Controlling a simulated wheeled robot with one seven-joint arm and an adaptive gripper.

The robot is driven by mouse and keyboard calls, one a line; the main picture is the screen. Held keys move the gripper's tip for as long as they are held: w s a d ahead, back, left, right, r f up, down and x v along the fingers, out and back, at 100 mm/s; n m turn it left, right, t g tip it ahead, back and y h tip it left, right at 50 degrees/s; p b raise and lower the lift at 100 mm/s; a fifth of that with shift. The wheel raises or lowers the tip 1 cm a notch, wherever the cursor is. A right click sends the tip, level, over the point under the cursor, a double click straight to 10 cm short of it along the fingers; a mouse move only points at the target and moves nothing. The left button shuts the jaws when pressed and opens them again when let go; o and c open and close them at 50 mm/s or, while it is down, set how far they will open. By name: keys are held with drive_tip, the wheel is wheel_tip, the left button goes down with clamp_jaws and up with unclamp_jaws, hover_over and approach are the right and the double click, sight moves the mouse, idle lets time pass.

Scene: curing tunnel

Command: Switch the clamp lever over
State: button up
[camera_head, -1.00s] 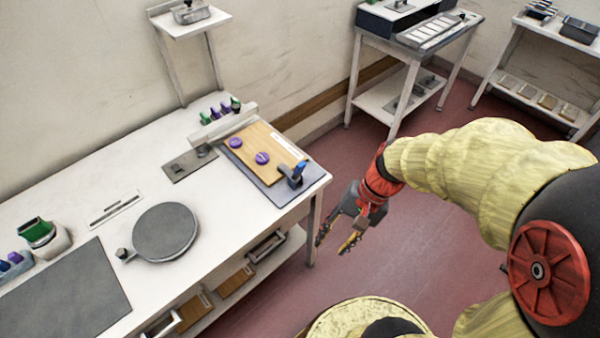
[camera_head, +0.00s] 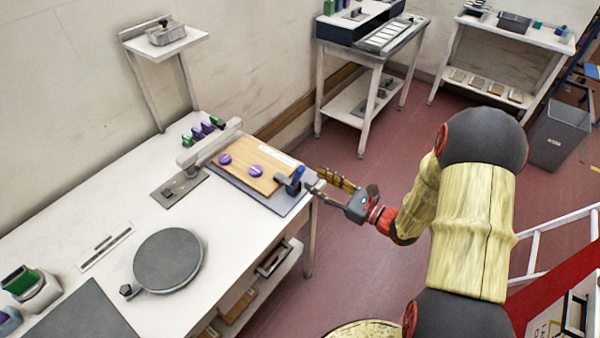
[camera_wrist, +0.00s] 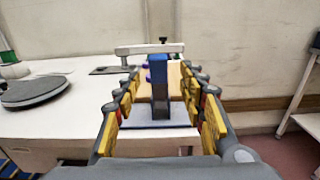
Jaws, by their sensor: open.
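The clamp lever (camera_head: 297,174) has a blue handle on a dark grey block at the right end of a grey base plate (camera_head: 286,205) on the white bench. In the wrist view the blue-topped lever (camera_wrist: 158,72) stands upright between my fingers. My gripper (camera_head: 318,181) is open, just right of the lever, its fingers pointing at it. In the wrist view the open fingers (camera_wrist: 160,103) lie left and right of the lever with gaps. A wooden board (camera_head: 257,172) with two purple discs (camera_head: 256,171) lies on the plate, left of the lever.
A pale bar (camera_head: 210,143) crosses behind the board, with green and purple pieces (camera_head: 201,130) beyond it. A round grey turntable (camera_head: 168,259) stands nearer on the bench. Floor right of the bench is open. A side table (camera_head: 368,70) stands farther back.

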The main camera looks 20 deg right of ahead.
sight(302, 173)
drive_tip(key=b+x, duration=0.1)
drive_tip(key=x, duration=0.6)
drive_tip(key=shift+a, duration=0.25)
drive_tip(key=shift+c, duration=0.3)
clamp_jaws()
idle(0.4)
